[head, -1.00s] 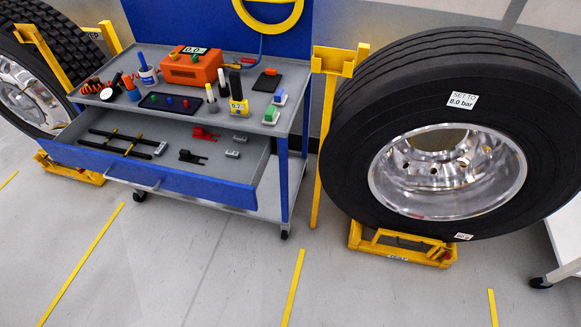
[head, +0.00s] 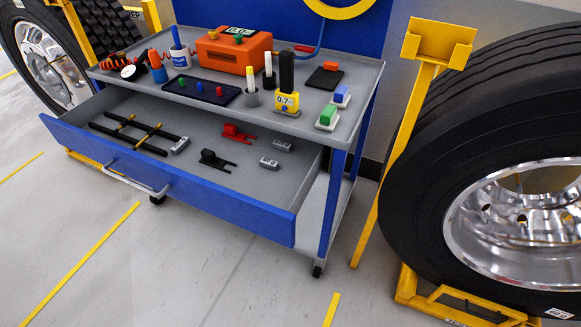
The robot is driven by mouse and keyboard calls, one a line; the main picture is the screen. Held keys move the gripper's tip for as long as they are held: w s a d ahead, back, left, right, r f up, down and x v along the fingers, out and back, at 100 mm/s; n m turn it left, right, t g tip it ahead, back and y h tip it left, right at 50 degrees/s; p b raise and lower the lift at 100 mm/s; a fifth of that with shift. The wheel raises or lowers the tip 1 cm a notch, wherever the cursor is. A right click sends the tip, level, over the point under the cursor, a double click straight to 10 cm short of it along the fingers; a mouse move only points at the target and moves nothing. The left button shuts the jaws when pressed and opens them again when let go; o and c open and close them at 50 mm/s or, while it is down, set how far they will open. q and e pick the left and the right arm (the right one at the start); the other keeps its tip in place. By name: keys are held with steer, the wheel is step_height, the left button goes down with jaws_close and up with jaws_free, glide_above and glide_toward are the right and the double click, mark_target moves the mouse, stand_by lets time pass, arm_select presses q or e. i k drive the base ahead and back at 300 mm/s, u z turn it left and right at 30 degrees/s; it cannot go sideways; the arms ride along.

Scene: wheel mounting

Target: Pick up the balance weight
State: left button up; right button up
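Three small grey blocks that look like balance weights lie in the open drawer (head: 98,143). One grey block (head: 180,146) lies at the right end of the crossed black bars. A second grey block (head: 282,145) lies toward the drawer's right side, and a third grey block (head: 269,162) lies just in front of it. Their markings are too small to read. Neither of my grippers is in the head view.
Black bars (head: 112,135), a red clip-like tool (head: 238,133) and a black one (head: 215,160) share the drawer. The cart top (head: 350,75) holds an orange box (head: 235,52) and several small items. A large wheel (head: 420,180) stands right of a yellow post (head: 400,140).

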mark_target(274, 165)
steer(key=u, duration=0.25)
steer(key=k, duration=0.35)
steer(key=u, duration=1.2)
steer(key=i, duration=1.4)
steer(key=z, duration=1.15)
steer(key=i, duration=0.9)
steer(key=z, duration=0.75)
